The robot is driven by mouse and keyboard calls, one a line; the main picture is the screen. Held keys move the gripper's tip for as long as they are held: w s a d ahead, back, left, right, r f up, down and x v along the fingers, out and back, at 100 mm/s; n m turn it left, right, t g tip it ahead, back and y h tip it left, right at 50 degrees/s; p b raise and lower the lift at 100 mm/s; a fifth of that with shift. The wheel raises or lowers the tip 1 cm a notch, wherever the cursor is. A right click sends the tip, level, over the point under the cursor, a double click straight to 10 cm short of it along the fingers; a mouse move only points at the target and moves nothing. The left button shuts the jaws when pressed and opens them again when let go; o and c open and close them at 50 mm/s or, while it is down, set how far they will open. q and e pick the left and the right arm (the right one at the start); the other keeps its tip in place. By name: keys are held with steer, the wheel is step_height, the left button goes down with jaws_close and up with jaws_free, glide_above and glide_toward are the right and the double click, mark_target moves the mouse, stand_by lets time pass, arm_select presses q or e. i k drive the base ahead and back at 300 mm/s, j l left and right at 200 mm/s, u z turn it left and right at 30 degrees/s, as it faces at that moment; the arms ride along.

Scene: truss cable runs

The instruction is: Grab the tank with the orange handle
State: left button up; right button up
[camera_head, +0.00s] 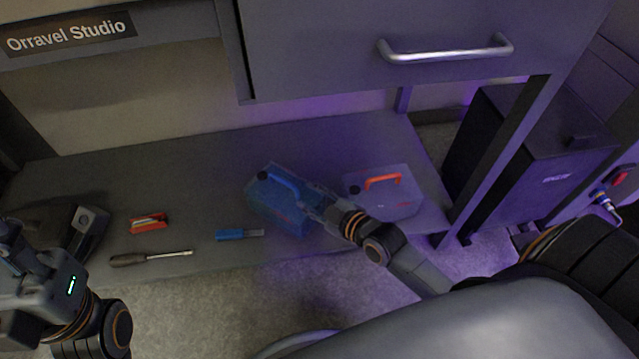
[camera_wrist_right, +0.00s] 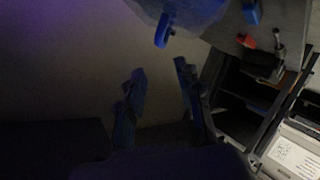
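The tank with the orange handle (camera_head: 398,203) is a clear, pale container on the low shelf, right of the middle in the head view. A similar bluish tank with a blue handle (camera_head: 272,212) stands to its left. My right gripper (camera_head: 308,205) is in front of the blue-handled tank, left of the orange-handled one; contact cannot be told. In the wrist view its fingers (camera_wrist_right: 160,72) are apart with nothing between them, and a blue handle (camera_wrist_right: 163,30) shows beyond the tips. My left gripper (camera_head: 12,240) is at the far left, its fingers unclear.
A red tool (camera_head: 148,223), a screwdriver (camera_head: 150,258) and a blue tool (camera_head: 238,235) lie on the shelf (camera_head: 190,175) to the left. A drawer with a metal handle (camera_head: 445,50) overhangs the shelf. A table leg (camera_head: 497,160) and a black cabinet (camera_head: 530,160) stand at right.

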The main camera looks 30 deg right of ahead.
mark_target(389, 194)
steer(key=z, duration=1.35)
steer(key=j+u, duration=0.35)
steer(key=i+j+u, duration=0.15)
steer(key=u, duration=0.15)
steer(key=j, duration=0.1)
